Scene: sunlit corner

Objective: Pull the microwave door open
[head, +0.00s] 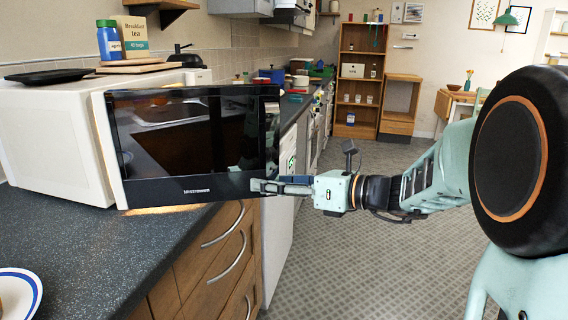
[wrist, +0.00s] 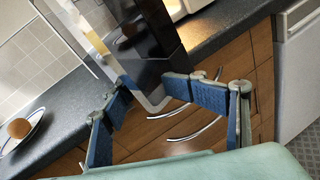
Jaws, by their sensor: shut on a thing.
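The white microwave (head: 50,140) stands on the dark counter at the left of the head view. Its black glossy door (head: 195,188) is partly open, swung out from the body, with warm light showing below it. My gripper (head: 258,186) is shut on the door's lower right edge. In the wrist view the blue-padded fingers of my gripper (wrist: 145,90) sit either side of the lower corner of the door (wrist: 152,45). The lit opening (wrist: 180,8) shows at the top of that view. Most of the cavity is hidden behind the door.
A blue-rimmed plate (head: 35,288) lies on the counter (head: 80,245) in front of the microwave; a brown round item (wrist: 19,128) is on it. Wooden drawers (head: 215,250) with bar handles are below. A blue jar (head: 108,42) and tea box (head: 131,36) stand on top. The floor to the right is clear.

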